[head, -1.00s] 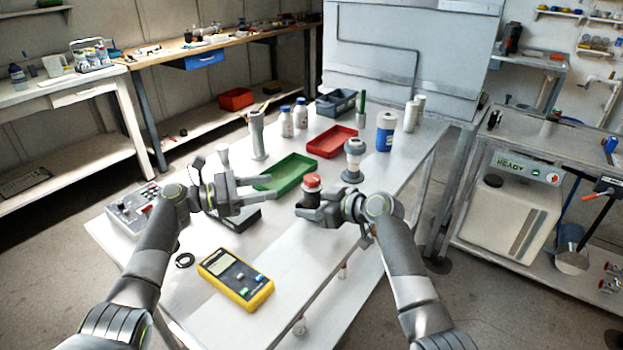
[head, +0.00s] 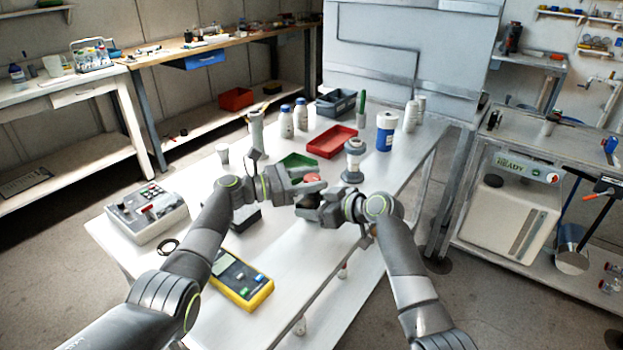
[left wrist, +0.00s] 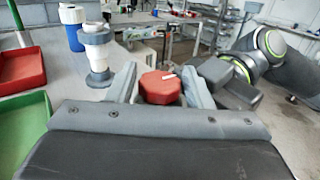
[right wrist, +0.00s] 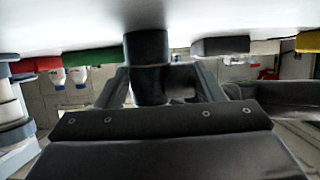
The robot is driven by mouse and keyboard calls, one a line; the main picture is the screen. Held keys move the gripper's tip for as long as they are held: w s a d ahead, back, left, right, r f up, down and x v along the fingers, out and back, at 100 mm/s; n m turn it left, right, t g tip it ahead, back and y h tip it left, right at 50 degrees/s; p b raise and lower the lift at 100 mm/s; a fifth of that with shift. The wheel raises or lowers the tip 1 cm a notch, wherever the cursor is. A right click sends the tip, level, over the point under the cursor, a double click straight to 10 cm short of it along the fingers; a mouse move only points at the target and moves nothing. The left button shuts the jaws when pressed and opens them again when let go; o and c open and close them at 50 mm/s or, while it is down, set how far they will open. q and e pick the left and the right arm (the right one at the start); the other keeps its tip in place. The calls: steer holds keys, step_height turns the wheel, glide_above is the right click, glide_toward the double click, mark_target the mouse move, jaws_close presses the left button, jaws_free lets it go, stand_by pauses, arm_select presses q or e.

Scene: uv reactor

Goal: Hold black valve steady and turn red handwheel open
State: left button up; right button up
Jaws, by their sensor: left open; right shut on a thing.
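The red handwheel (head: 312,178) sits on top of the black valve (right wrist: 148,48) above the white table. In the left wrist view the red handwheel (left wrist: 160,88) lies between the open fingers of my left gripper (left wrist: 162,84), with a gap on each side. My left gripper (head: 316,180) reaches in from the left in the head view and partly hides the handwheel. My right gripper (head: 308,206) is shut on the black valve's body below the handwheel. The right wrist view shows the upright valve between its fingers (right wrist: 158,88), with the table at the top of the picture.
A grey and white fitting (head: 353,160) stands just behind the grippers. A green tray (head: 299,160) and a red tray (head: 332,142) lie farther back. A yellow meter (head: 242,281) lies in front, partly under my left arm. A control box (head: 148,214) is at left.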

arm_select(q)
steer(key=shift+c, duration=0.4)
steer(key=c, duration=0.6)
steer(key=shift+c, duration=0.2)
steer(key=shift+f+n+t, duration=0.1)
steer(key=shift+n+t, duration=0.2)
steer(key=shift+t, duration=0.1)
steer(key=shift+n+t+y, duration=0.8)
steer(key=shift+n+t, duration=0.2)
steer(key=shift+t, duration=0.5)
steer(key=shift+n+t+y, duration=0.3)
steer(key=shift+t, duration=0.1)
steer(key=o, duration=0.7)
